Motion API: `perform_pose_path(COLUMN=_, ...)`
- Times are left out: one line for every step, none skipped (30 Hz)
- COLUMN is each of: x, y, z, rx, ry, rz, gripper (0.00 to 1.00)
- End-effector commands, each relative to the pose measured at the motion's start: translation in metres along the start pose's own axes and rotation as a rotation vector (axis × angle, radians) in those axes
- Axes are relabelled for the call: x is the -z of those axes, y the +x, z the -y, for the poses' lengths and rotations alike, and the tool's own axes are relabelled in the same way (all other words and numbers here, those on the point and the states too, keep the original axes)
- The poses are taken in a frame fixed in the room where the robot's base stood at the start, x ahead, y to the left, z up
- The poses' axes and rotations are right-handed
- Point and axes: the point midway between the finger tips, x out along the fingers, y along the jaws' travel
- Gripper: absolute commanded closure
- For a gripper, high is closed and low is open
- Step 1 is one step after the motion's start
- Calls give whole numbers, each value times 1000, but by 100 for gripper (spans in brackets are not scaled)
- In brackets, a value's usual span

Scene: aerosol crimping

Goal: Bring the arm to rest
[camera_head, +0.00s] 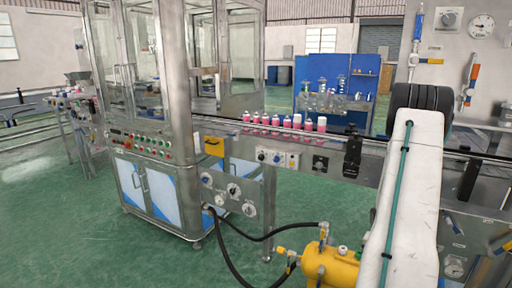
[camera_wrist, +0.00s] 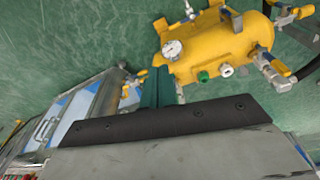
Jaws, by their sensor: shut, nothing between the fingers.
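The white link of my arm (camera_head: 405,200), with a teal hose along it, stands upright at the right of the head view. Its black ribbed joint (camera_head: 420,97) is at the top. The far end of the arm is not clear in the head view. In the wrist view a dark bar with screws, which looks like the front of my gripper (camera_wrist: 165,120), crosses the lower part over a grey body. It is shut and nothing shows in it.
A yellow tank (camera_head: 335,265) with a gauge and valves stands near my arm; it also fills the top of the wrist view (camera_wrist: 213,45). Pink cans (camera_head: 275,122) line the conveyor (camera_head: 310,151). A glazed machine (camera_head: 160,130) stands left. Green floor (camera_head: 80,230) is free at front left.

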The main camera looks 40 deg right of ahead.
Motion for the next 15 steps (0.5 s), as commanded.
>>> perform_pose_path(x=-10, y=-33, z=18, rx=-14, ry=-65, rz=23, gripper=100)
perform_pose_path(x=-19, y=-49, z=26, rx=-23, ry=-101, rz=41, gripper=100)
perform_pose_path(x=-31, y=-70, z=36, rx=-35, ry=-149, rz=67, gripper=100)
perform_pose_path(x=-40, y=-87, z=44, rx=-41, ry=-184, rz=83, gripper=100)
perform_pose_path(x=-50, y=-103, z=51, rx=-47, ry=-219, rz=101, gripper=100)
perform_pose_path(x=-63, y=-124, z=60, rx=-54, ry=-266, rz=122, gripper=100)
perform_pose_path(x=-74, y=-139, z=67, rx=-58, ry=-300, rz=138, gripper=100)
perform_pose_path(x=-85, y=-155, z=72, rx=-62, ry=-335, rz=154, gripper=100)
perform_pose_path(x=-100, y=-175, z=80, rx=-66, ry=-380, rz=172, gripper=100)
perform_pose_path(x=-112, y=-189, z=84, rx=-67, ry=-413, rz=186, gripper=100)
perform_pose_path(x=-124, y=-204, z=89, rx=-69, ry=-448, rz=199, gripper=100)
perform_pose_path(x=-141, y=-223, z=94, rx=-70, ry=-492, rz=216, gripper=100)
perform_pose_path(x=-153, y=-237, z=98, rx=-69, ry=-525, rz=227, gripper=100)
perform_pose_path(x=-166, y=-250, z=100, rx=-69, ry=-560, rz=238, gripper=100)
perform_pose_path(x=-183, y=-267, z=104, rx=-67, ry=-602, rz=250, gripper=100)
